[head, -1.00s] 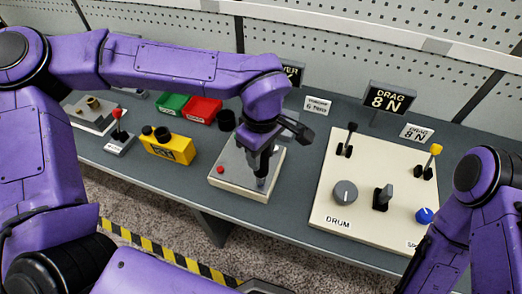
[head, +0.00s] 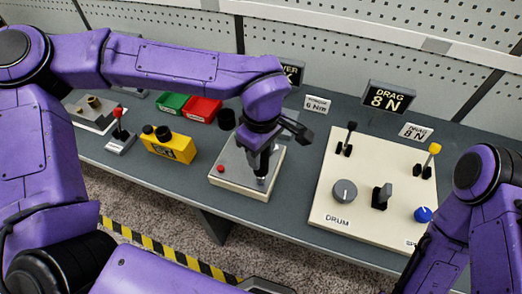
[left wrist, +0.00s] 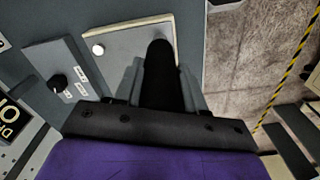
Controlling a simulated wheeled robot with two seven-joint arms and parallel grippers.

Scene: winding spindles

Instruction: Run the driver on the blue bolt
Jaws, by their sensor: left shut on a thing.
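My left gripper (head: 262,160) is shut on a black driver, whose dark body (left wrist: 160,75) stands between the fingers in the left wrist view. The driver points down, and its pale lower end (head: 261,179) is at the front right of a small grey-topped plate (head: 231,173). The blue bolt cannot be made out; the driver and gripper cover that spot. A red round head (head: 221,169) shows at the plate's left. My right gripper is out of view; only its arm shows at the lower right.
A cream panel (head: 330,205) with levers, a grey knob and a blue knob (head: 424,215) stands to the right. Red (head: 201,109) and green bins, a yellow block (head: 168,148) and a red-topped lever (head: 118,125) stand to the left. Bench is clear between plate and panel.

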